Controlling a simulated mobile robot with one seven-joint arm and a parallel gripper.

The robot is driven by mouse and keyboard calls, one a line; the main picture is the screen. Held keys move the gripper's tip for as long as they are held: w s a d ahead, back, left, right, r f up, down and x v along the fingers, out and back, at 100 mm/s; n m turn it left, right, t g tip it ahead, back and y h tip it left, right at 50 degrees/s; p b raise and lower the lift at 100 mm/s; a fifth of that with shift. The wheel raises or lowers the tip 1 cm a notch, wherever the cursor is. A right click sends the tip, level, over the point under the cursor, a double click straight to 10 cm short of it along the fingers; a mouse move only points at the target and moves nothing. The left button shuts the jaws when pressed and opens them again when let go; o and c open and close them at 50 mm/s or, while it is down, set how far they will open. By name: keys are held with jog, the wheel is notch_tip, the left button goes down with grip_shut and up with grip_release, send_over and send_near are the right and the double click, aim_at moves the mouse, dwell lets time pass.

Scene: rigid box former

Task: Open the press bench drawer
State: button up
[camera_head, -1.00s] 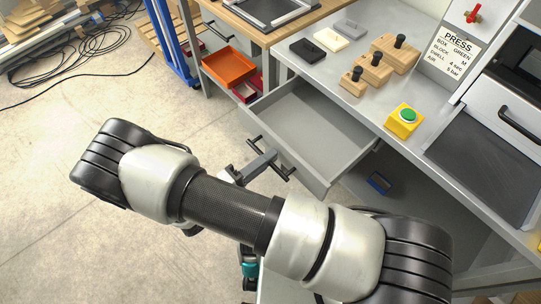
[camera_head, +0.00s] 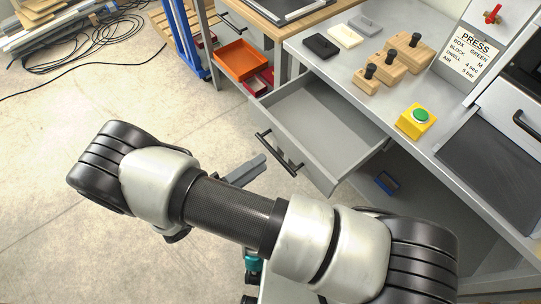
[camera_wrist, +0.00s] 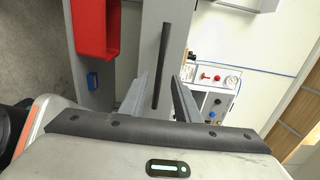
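The press bench drawer (camera_head: 308,128) is grey and stands pulled well out from under the bench top, empty inside. Its black bar handle (camera_head: 279,154) is on the drawer front. My gripper (camera_head: 258,164) is just short of the handle, on the outer side, partly hidden behind my arm. In the wrist view my gripper (camera_wrist: 160,82) shows two fingers spread apart. The handle (camera_wrist: 162,58) lies ahead, in line with the gap between them, and nothing is gripped.
The bench top (camera_head: 365,105) carries wooden blocks (camera_head: 388,68), a yellow box with a green button (camera_head: 416,121) and small dark and pale blocks. An orange bin (camera_head: 240,60) stands left of the drawer.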

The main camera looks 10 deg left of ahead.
jog(key=v, duration=1)
jog(key=shift+s+a+b, duration=0.2)
jog(key=shift+a+b, duration=0.05)
jog(key=shift+b, duration=0.15)
jog(key=w+d+r+m+g+y, duration=0.2)
jog(key=w+d+r+m+g, duration=0.5)
jog(key=r+m, duration=0.45)
jog(key=w+d+r+m+g+y, duration=0.2)
jog(key=w+d+r+m+g, duration=0.2)
jog(key=d+r+m+g, duration=0.5)
jog(key=s+d+r+m+t+y, duration=0.35)
jog(key=d+r+m, duration=0.35)
jog(key=m, duration=0.5)
jog(key=s+d+r+m+t+y, duration=0.2)
jog(key=d+r+m+t+y, duration=0.45)
jog(key=m, duration=0.65)
notch_tip(320, 180, up, 14)
jog(key=d+g+h+p, duration=0.1)
jog(key=p, duration=1.2)
jog(key=shift+w+f+g+h+p, duration=0.2)
jog(key=shift+g+h+p, duration=0.1)
jog(key=shift+h+p, duration=0.1)
